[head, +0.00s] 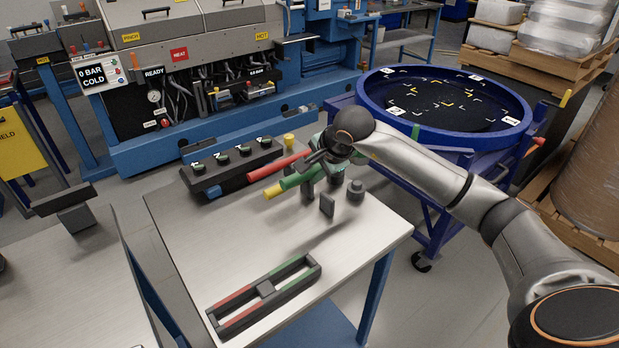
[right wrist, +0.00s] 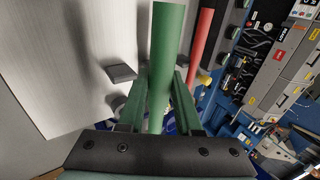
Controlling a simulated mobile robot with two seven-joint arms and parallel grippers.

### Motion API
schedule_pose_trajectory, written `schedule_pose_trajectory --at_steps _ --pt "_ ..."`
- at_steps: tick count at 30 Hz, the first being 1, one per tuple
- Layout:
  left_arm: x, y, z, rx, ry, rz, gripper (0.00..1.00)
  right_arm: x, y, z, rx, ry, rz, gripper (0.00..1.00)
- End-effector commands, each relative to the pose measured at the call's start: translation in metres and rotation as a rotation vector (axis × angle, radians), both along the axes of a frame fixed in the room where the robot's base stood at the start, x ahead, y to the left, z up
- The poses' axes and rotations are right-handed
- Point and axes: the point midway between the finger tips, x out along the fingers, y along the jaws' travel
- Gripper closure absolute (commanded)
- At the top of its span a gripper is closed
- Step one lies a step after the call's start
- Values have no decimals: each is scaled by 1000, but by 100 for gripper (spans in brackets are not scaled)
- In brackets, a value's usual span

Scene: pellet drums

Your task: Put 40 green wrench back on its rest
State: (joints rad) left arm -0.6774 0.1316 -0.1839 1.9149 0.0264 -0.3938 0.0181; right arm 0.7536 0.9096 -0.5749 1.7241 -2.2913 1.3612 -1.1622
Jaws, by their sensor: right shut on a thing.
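In the right wrist view the green handle (right wrist: 167,55) runs between the two green fingers (right wrist: 163,100). A red wrench (head: 277,166) lies close behind it, also seen in the right wrist view (right wrist: 201,45). A dark frame with red and green strips (head: 265,289) lies at the table's front. Small dark posts (head: 327,205) stand below the gripper. My left gripper is out of view.
A black strip with several knobs (head: 232,160) runs along the table's back edge. A blue round drum (head: 370,100) stands behind my right arm. A grey machine (head: 180,60) fills the back left. The table's left part is clear.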

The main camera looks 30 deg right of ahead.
Motion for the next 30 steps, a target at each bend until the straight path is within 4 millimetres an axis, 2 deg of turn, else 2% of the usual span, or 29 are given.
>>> schedule_pose_trajectory --at_steps 14,20,30 --pt "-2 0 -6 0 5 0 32 0 0 0 -2 -6 1 100" --pt "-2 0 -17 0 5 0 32 0 1 -13 -1 -5 0 100" --pt "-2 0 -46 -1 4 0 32 0 1 -46 -2 -5 1 100"
